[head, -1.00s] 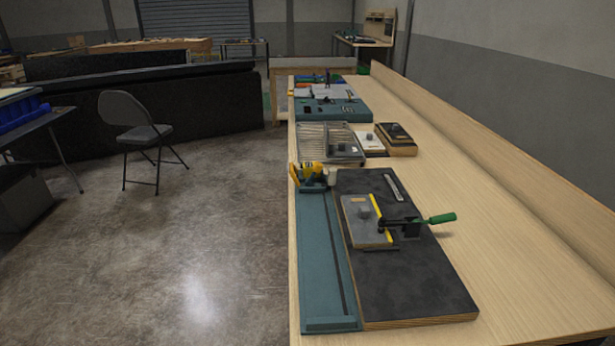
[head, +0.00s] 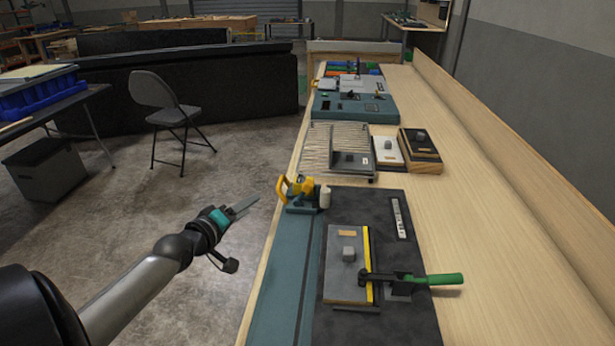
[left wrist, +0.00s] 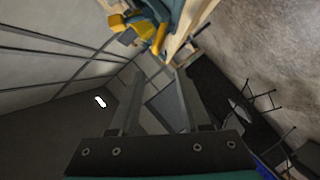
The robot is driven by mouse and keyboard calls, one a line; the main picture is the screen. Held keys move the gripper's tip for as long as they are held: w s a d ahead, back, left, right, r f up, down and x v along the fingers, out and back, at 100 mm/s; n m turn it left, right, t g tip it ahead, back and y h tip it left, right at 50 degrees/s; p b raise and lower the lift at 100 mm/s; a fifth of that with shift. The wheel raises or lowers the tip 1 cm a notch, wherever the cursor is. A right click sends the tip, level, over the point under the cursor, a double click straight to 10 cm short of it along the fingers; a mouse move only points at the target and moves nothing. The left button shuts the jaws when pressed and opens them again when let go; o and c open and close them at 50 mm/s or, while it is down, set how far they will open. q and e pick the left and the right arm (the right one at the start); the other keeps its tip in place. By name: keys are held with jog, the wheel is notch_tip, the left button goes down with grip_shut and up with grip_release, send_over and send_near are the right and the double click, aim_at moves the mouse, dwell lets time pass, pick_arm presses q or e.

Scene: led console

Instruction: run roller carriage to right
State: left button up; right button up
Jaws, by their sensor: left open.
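The roller carriage (head: 301,193) has a yellow handle, a teal base and a pale roller (head: 325,196). It stands at the far end of the teal track (head: 278,290) along the bench's left edge. My left gripper (head: 240,233) is open and empty over the floor, left of the bench and apart from the carriage. In the left wrist view the yellow handle (left wrist: 140,26) shows at the top, beyond the two spread fingers (left wrist: 157,100). My right gripper is not in view.
Right of the track lies a dark board (head: 400,235) with a grey plate (head: 347,265) and a green-handled clamp (head: 432,280). A wire rack (head: 325,145) stands behind the carriage. The bench's right side is clear. A folding chair (head: 165,105) stands on the floor at left.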

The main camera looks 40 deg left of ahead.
aim_at(280, 181)
pick_arm(q)
jog(key=b+x, duration=0.1)
jog(key=x, duration=0.3)
jog(key=b+x, duration=0.2)
jog(key=x, duration=0.3)
jog(key=b+x, duration=0.2)
jog(key=x, duration=0.2)
jog(key=shift+w+r, duration=0.25)
jog(key=shift+r, duration=0.1)
jog(key=shift+b+x, duration=0.8)
jog(key=shift+x, duration=0.1)
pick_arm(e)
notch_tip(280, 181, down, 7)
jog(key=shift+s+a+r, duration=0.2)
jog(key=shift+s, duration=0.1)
pick_arm(q)
jog(key=shift+w, duration=0.1)
grip_shut()
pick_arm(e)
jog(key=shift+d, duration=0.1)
pick_arm(q)
jog(key=shift+r, duration=0.15)
